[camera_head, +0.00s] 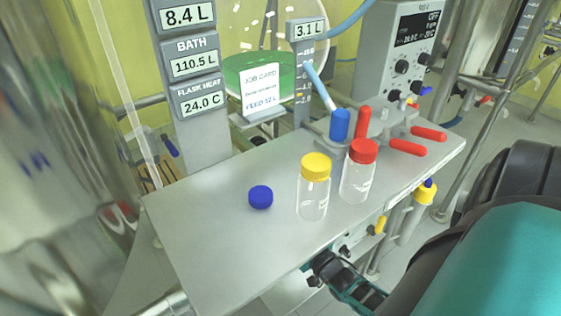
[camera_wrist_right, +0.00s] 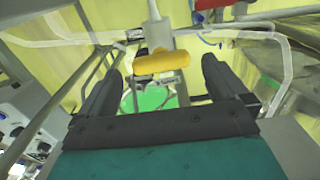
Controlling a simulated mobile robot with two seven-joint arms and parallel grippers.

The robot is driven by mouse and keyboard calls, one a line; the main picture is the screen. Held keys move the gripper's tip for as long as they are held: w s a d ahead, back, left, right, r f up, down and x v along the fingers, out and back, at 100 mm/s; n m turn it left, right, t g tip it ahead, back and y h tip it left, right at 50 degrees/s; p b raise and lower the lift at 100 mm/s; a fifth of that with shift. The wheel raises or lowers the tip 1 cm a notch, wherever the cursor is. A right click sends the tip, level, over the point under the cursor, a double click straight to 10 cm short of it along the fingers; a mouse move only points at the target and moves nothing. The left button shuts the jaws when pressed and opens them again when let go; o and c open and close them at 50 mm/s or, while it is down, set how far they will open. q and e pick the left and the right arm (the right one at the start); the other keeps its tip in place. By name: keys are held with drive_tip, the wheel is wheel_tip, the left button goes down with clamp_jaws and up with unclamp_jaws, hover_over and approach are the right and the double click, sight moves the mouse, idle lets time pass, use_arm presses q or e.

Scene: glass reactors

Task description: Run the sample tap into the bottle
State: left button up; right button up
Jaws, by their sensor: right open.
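In the head view, a clear bottle with a yellow cap (camera_head: 313,190) and a clear bottle with a red cap (camera_head: 358,177) stand upright on a grey shelf (camera_head: 215,240). A loose blue cap (camera_head: 260,197) lies to their left. No uncapped bottle shows. My right gripper (camera_wrist_right: 162,62) is open in the right wrist view. A yellow handle (camera_wrist_right: 160,63) on a pale stem appears between its fingers; I cannot tell whether they touch it. Yellow fittings (camera_head: 425,192) also show below the shelf's right edge in the head view. My left gripper is not in view.
Red levers (camera_head: 408,147) and a blue cylinder (camera_head: 340,124) stand at the shelf's back right. Behind are a readout column (camera_head: 190,70), a flask of green liquid (camera_head: 240,65) with a job card (camera_head: 260,88), and a control box (camera_head: 405,45). The shelf's front left is clear.

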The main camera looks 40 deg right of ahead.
drive_tip(key=s, duration=0.6)
drive_tip(key=shift+a+p, duration=0.4)
drive_tip(key=shift+s, duration=0.1)
